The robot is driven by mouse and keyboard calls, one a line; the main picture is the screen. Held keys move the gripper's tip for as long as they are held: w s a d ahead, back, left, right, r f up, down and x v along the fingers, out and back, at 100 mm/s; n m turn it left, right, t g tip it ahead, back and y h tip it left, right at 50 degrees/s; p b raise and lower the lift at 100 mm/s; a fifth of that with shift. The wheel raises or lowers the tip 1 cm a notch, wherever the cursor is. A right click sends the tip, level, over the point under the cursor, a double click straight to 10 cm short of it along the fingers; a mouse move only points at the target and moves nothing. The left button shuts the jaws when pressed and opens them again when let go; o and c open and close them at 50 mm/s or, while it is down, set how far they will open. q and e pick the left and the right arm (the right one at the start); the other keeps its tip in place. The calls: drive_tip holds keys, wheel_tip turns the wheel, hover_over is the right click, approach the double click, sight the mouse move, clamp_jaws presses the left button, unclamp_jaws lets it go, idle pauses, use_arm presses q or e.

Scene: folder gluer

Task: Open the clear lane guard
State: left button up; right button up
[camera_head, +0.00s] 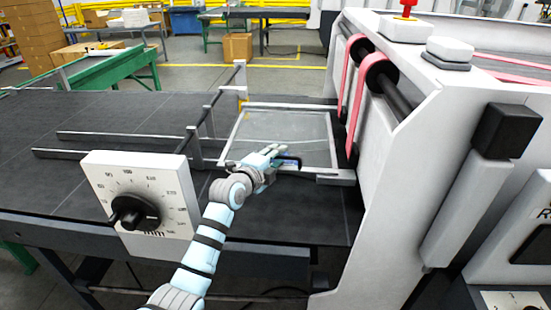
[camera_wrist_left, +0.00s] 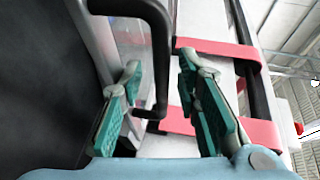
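The clear lane guard (camera_head: 290,130) is a see-through panel in a light grey frame, lying about flat over the belt beside the machine's side wall. A black handle (camera_head: 290,163) sits at its front edge. My left gripper (camera_head: 272,155) is at this front edge, right by the handle. In the left wrist view the fingers with teal pads (camera_wrist_left: 162,105) are apart. The black handle (camera_wrist_left: 161,60) shows in line with the gap between them, and they are not shut on it. My right gripper is not in view.
A white dial plate with a black knob (camera_head: 135,210) stands left of my left arm. Metal rails (camera_head: 120,136) cross the dark belt (camera_head: 50,190). The white machine housing (camera_head: 400,150) with pink belts (camera_head: 357,95) rises close on the right.

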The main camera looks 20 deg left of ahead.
use_arm(q)
clamp_jaws()
drive_tip(key=shift+r+p, duration=0.35)
drive_tip(key=shift+r, duration=0.25)
drive_tip(key=w+a+r+p, duration=0.1)
drive_tip(key=w+r, duration=0.3)
drive_tip(key=r, duration=0.6)
drive_tip(key=w+a+r+p, duration=0.1)
drive_tip(key=w+r+p, duration=0.3)
drive_tip(key=r, duration=0.6)
drive_tip(key=shift+w+a+r, duration=0.15)
drive_tip(key=shift+w+a, duration=0.05)
drive_tip(key=shift+w, duration=0.4)
unclamp_jaws()
